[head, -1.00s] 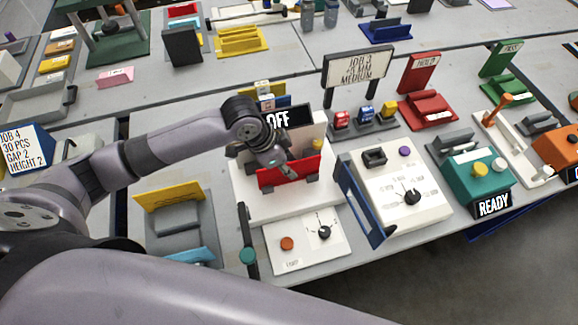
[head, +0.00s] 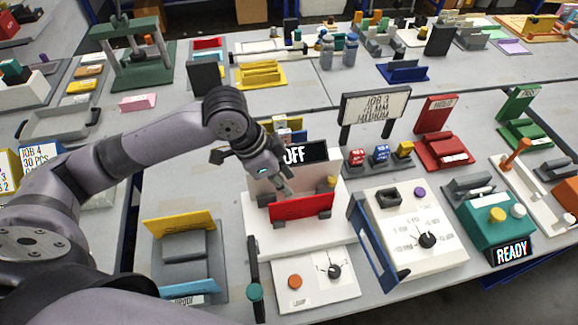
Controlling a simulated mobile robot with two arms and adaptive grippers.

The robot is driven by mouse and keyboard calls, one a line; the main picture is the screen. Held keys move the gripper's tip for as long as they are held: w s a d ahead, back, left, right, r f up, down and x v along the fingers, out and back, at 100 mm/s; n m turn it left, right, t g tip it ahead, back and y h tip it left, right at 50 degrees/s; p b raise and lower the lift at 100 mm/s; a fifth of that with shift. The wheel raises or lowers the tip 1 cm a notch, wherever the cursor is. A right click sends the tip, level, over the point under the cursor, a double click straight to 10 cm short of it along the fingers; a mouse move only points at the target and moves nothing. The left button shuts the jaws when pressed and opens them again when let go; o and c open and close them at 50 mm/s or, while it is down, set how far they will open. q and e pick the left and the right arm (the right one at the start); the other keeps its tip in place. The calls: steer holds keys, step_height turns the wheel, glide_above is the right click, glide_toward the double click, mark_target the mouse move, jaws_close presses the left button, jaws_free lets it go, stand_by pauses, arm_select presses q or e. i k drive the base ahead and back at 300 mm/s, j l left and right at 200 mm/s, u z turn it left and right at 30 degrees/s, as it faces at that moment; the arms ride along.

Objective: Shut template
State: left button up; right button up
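A white machine (head: 330,235) with a raised white back panel stands at the table's front, with an "OFF" display (head: 305,153) above it. A red plate (head: 303,207) stands across the machine bed, held between dark grey blocks. I cannot tell for sure which part is the template. My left gripper (head: 284,187) reaches down from the upper left, its tips just behind or at the red plate's top edge. Contact and finger spacing are too small to tell. My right gripper is not in view.
An orange button (head: 295,281) and black dial (head: 334,271) sit on the machine's front panel. A white control box (head: 415,235) stands close on the right, a yellow-plated fixture (head: 180,224) on the left.

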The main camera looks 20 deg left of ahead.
mark_target(389, 280)
steer(key=k+l, duration=0.3)
steer(key=k, duration=0.15)
steer(key=k+l, duration=0.25)
steer(key=k, duration=0.25)
steer(key=k+l, duration=0.3)
steer(key=k, duration=0.15)
